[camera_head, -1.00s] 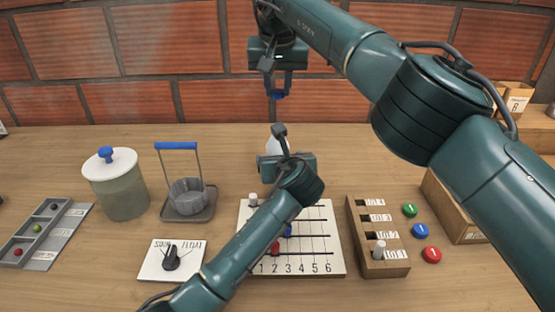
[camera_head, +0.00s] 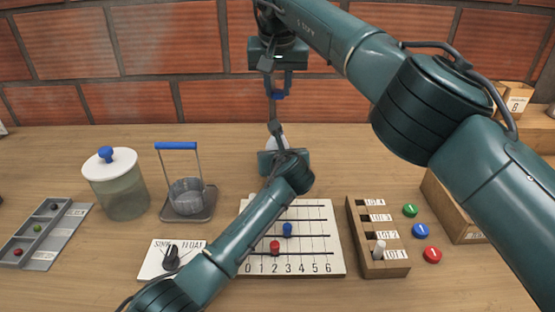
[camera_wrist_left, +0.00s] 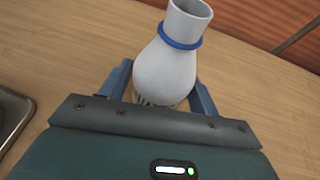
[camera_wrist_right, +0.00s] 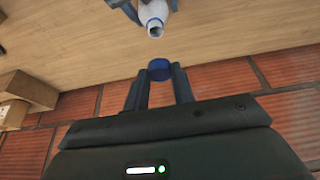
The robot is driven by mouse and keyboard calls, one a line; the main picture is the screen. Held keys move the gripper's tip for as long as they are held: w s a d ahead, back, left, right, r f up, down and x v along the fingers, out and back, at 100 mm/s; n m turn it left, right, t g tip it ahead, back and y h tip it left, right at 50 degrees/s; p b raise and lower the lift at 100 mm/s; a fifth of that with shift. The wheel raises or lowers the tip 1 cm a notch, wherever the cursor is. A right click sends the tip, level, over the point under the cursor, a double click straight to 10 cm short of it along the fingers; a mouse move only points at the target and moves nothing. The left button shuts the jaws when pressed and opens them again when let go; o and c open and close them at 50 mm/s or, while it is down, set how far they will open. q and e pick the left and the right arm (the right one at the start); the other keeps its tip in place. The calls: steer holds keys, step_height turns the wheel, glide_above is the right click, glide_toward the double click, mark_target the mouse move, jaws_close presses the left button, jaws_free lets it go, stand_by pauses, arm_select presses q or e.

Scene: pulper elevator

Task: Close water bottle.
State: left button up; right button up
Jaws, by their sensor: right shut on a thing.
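The white water bottle (camera_wrist_left: 168,70) stands on the table, its open neck ringed in blue. In the head view only a bit of the bottle (camera_head: 270,143) shows behind my left arm. My left gripper (camera_wrist_left: 160,95) has its fingers apart on both sides of the bottle body; I cannot tell whether they touch it. My right gripper (camera_head: 279,94) is shut on a blue cap (camera_wrist_right: 160,69), held high above and apart from the bottle. The right wrist view also shows the bottle's open mouth (camera_wrist_right: 155,28).
A lidded jar (camera_head: 120,190) and a wire basket (camera_head: 186,198) stand left. A dial plate (camera_head: 155,262) and slider board (camera_head: 335,262) lie in front. A wooden lot rack (camera_head: 358,240) and coloured discs (camera_head: 420,231) are right. A brick wall (camera_head: 130,100) is behind.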

arm_select(q)
steer(key=c, duration=1.1)
arm_select(e)
steer(key=shift+f, duration=2.55)
steer(key=shift+f, duration=0.9)
steer(key=shift+f, duration=0.55)
arm_select(q)
jaws_close()
arm_select(e)
steer(key=shift+a+m, duration=0.15)
steer(key=shift+m, duration=0.55)
steer(key=shift+m+h, duration=0.6)
steer(key=shift+m, duration=0.4)
